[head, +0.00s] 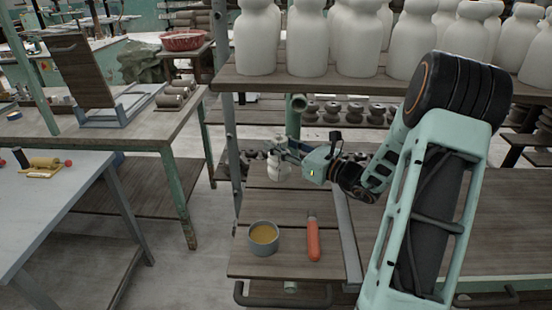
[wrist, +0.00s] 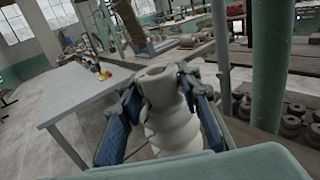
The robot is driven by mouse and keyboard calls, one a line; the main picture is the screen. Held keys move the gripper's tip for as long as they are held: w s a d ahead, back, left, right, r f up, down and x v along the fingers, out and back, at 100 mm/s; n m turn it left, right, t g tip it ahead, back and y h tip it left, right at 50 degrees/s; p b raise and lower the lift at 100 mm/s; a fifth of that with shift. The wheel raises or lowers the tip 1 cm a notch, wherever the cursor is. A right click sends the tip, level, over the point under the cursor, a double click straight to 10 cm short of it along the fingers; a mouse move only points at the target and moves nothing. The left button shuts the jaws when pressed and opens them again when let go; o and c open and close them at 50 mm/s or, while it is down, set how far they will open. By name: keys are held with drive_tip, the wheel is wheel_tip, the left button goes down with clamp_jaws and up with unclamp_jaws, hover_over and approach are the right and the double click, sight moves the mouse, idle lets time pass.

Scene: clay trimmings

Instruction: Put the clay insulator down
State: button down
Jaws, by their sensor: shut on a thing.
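The clay insulator (wrist: 172,118) is a pale, ribbed piece with an opening at its top, upright between my fingers in the wrist view. In the head view the insulator (head: 279,164) is small and partly hidden by my gripper (head: 281,151). My gripper also shows in the wrist view (wrist: 168,100), its two blue-padded fingers shut on the insulator from both sides. The insulator is over the far part of the slatted wooden cart top (head: 283,205). I cannot tell whether its base touches the boards.
A bowl of yellowish stuff (head: 263,238) and an orange-handled tool (head: 313,240) stand on the near part of the cart top. A shelf of large white insulators (head: 306,45) overhangs behind. A grey table (head: 60,200) is at the left. Boards between bowl and gripper are clear.

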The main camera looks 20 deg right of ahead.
sight(276, 157)
drive_tip(key=shift+w+a+f, duration=0.1)
drive_tip(key=shift+w+f, duration=1.05)
drive_tip(key=shift+f, duration=1.55)
drive_tip(key=shift+f+b, duration=0.25)
drive_tip(key=shift+b, duration=0.05)
drive_tip(key=c, duration=1.4)
unclamp_jaws()
drive_tip(key=shift+r, duration=0.15)
drive_tip(key=v, duration=1.2)
